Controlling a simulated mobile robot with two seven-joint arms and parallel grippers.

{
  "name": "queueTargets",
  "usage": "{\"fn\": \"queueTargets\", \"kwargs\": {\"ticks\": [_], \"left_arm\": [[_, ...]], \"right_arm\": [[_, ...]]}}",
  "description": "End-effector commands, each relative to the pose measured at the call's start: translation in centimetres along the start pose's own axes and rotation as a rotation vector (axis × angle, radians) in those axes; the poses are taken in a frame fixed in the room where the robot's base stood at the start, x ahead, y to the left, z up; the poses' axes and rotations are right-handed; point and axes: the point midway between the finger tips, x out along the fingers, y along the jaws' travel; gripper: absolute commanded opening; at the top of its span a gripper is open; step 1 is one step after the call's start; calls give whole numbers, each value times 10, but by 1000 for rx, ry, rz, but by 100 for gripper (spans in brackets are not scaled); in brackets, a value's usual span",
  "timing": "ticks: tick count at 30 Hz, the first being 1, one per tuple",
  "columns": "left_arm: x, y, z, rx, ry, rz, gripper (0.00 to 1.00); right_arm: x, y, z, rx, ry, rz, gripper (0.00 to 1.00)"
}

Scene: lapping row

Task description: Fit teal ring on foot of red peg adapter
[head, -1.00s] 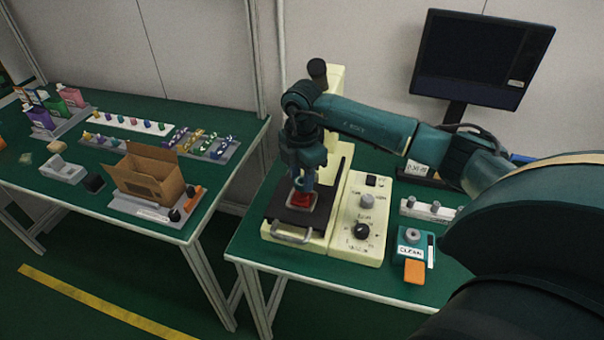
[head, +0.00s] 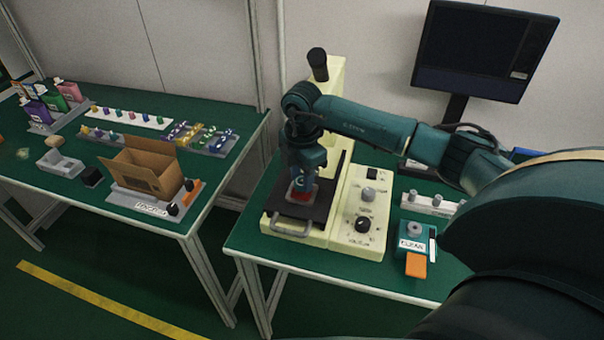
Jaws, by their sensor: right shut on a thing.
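The red peg adapter (head: 300,197) sits in a pale square frame on the dark plate of the cream machine, directly below my right gripper. My right gripper (head: 303,183) points straight down over it and is shut on a small blue-teal piece, which I take to be the teal ring. The fingers hide most of the ring and the top of the adapter. I cannot tell whether ring and adapter touch. My left gripper is not in view.
The cream machine (head: 350,241) has knobs at right and a metal handle (head: 291,227) in front. A teal CLEAN box (head: 412,235) stands to its right. The left table holds an open carton (head: 150,172), bottles and racks of small coloured parts.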

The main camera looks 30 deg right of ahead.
Motion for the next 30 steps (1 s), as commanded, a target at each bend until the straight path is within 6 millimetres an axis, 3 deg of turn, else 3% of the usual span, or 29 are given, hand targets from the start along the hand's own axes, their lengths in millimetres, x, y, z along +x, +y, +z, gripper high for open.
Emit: {"fn": "queueTargets", "kwargs": {"ticks": [2,3,11,23,30], "left_arm": [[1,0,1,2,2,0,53],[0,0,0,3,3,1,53],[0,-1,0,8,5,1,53],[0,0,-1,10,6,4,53],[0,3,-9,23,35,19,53]], "right_arm": [[3,0,0,0,0,0,11],[2,0,0,0,0,0,37],[2,0,0,0,0,0,58],[2,0,0,0,0,0,59],[-48,1,0,-1,-1,6,59]]}}
